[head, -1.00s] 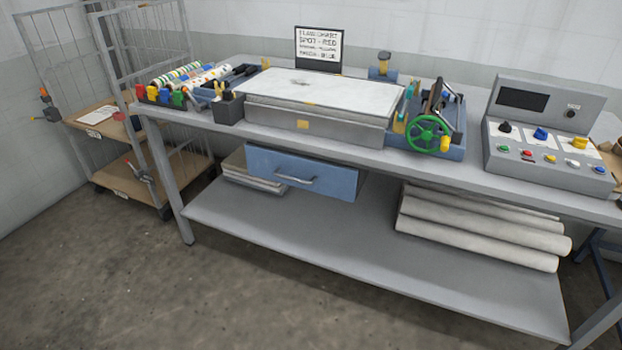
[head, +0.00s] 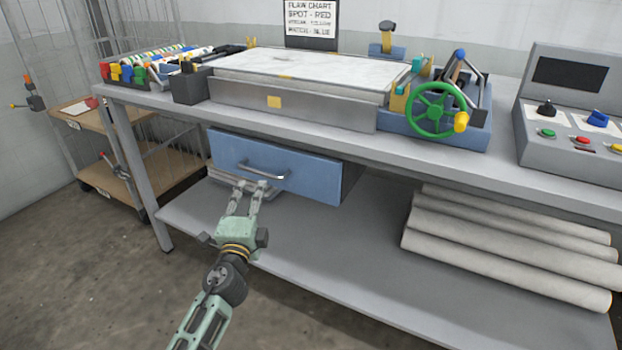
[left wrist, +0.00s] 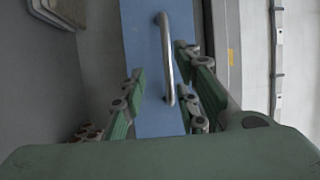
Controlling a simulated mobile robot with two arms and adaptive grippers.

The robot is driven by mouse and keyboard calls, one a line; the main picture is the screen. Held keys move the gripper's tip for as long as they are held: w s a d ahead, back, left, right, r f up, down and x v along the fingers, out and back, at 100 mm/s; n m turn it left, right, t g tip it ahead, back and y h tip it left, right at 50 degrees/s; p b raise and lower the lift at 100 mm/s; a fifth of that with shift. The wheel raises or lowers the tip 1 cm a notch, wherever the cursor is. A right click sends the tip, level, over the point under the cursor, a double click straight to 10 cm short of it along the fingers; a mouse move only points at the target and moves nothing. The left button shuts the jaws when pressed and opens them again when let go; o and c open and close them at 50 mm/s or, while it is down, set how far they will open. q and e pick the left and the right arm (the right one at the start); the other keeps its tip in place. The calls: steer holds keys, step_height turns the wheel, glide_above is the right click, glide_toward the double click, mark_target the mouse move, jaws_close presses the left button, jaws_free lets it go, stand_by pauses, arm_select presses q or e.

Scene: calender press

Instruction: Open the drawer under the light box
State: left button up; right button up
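The light box (head: 300,68) is a white-topped grey box on the workbench. Under it hangs the blue drawer (head: 318,186) with a curved metal handle (head: 262,171). The drawer front looks shut or nearly so; I cannot tell exactly. My left gripper (head: 250,192) is open, just in front of and slightly below the handle in the head view. In the left wrist view the handle (left wrist: 166,60) runs lengthwise between the open fingers, apart from both, with the blue drawer front (left wrist: 145,25) behind it. My right gripper is not in view.
The workbench (head: 440,168) has a lower shelf (head: 300,245) holding white rolls (head: 510,245). A green handwheel (head: 437,108) and a control box (head: 565,115) stand on top at the right. A wire trolley (head: 130,165) is at the left. Floor in front is free.

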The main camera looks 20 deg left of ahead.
mark_target(259, 173)
arm_select(q)
steer(key=shift+r+x, duration=0.25)
steer(key=shift+x, duration=1.75)
steer(key=shift+r+x, duration=0.2)
steer(key=shift+x, duration=1.8)
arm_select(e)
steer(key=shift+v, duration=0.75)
arm_select(q)
steer(key=shift+s+r, duration=0.1)
steer(key=shift+c, duration=0.5)
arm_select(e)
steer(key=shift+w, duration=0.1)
arm_select(q)
steer(key=shift+d, duration=0.1)
jaws_close()
